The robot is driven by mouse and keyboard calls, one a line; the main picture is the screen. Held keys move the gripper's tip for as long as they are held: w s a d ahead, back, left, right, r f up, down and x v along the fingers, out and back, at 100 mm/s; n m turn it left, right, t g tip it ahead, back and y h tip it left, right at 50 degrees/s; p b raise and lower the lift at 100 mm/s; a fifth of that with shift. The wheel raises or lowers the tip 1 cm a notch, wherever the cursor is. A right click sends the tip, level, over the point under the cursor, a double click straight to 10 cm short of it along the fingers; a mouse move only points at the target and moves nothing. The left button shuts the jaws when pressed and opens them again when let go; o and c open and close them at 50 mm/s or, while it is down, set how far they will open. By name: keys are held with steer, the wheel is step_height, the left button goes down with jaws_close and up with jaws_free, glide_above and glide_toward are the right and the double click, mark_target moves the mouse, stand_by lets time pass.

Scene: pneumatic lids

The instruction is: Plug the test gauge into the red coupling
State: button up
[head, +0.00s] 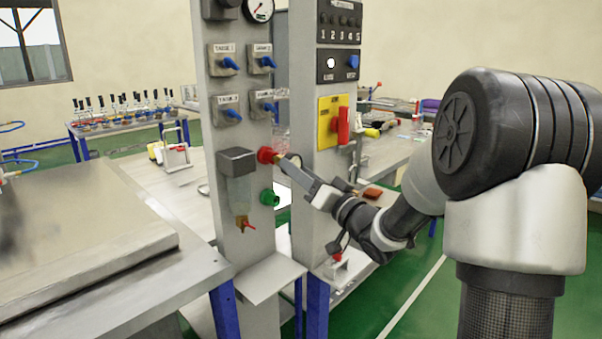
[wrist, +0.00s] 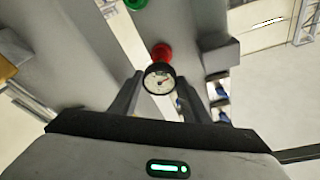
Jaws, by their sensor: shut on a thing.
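The red coupling (head: 266,155) sits on the grey post, right of a filter unit, above a green coupling (head: 269,197). My gripper (head: 287,164) reaches in from the right, its fingertips close to the red coupling. In the wrist view, the test gauge (wrist: 159,78), with a round white dial and dark rim, is held between the fingers of my gripper (wrist: 159,84). The red coupling (wrist: 161,52) shows directly behind the gauge, in line with it. The gauge hides its own stem, so I cannot tell whether it is seated in the coupling.
The filter unit (head: 238,175) stands left of the couplings. Several blue-handled valves (head: 229,64) are above. A yellow panel with a red handle (head: 343,125) is on the second post, behind my gripper. A metal shelf (head: 262,279) juts out below.

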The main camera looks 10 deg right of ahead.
steer(key=shift+w+a, duration=0.3)
steer(key=shift+w, duration=0.1)
steer(key=o, duration=1.2)
steer(key=shift+c, duration=0.2)
steer(key=b+v, duration=0.1)
steer(key=v, duration=0.6)
steer(key=p+v, duration=0.1)
steer(key=v, duration=1.6)
steer(key=shift+s+f, duration=0.2)
steer(key=shift+d, duration=0.1)
